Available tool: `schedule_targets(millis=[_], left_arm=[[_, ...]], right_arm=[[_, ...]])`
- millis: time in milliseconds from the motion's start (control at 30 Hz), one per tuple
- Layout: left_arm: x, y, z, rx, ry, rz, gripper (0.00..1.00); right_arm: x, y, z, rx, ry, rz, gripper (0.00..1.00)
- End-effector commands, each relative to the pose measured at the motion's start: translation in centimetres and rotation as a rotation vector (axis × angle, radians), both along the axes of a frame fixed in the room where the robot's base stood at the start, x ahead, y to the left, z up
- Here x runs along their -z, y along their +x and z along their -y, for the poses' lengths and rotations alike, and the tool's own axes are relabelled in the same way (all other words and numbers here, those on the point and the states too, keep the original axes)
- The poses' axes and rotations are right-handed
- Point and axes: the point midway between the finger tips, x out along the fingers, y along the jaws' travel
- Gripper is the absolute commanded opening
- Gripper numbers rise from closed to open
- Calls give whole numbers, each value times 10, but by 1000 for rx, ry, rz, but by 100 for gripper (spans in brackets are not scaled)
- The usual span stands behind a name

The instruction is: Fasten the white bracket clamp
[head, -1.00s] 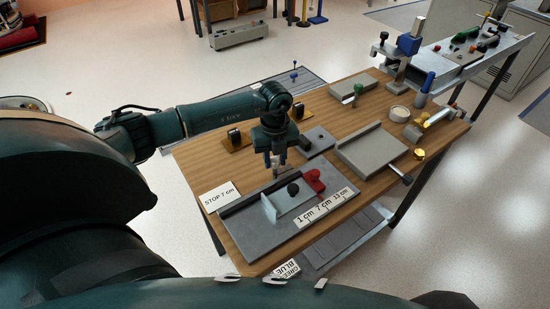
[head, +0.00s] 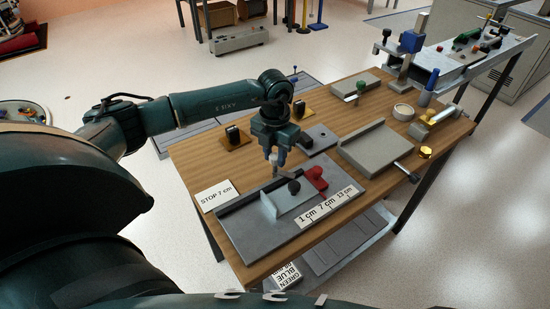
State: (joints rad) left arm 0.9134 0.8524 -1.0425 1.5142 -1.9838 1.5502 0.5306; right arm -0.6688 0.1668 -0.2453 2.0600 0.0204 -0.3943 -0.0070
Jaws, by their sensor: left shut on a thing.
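A pale white bracket (head: 268,206) stands upright on a grey plate (head: 252,236) at the table's near side. A black knob (head: 294,187) sits at the bracket's far end, next to a red block (head: 317,178). My left gripper (head: 275,164) points down just behind the bracket, over the dark rail along the plate's far edge. It is shut on a small grey piece, partly hidden by the fingers and too small to identify. I cannot tell whether this piece touches the rail or the bracket.
A "STOP 7 cm" card (head: 214,194) lies left of the plate, and a scale strip (head: 326,204) runs along its right side. Black-and-tan holders (head: 233,139) stand behind. A grey angled fixture (head: 374,149) and a round white piece (head: 403,112) occupy the right.

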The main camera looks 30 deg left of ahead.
Motion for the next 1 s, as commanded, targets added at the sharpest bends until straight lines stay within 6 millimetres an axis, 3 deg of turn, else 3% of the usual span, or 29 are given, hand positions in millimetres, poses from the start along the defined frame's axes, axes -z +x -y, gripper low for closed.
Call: schedule_targets(millis=[500,1000], left_arm=[[1,1,-1,448,1,3,5],[-1,1,0,639,2,4,5]], right_arm=[[5,5,-10,-28,19,52,0],[7,6,-12,-28,41,60,0]])
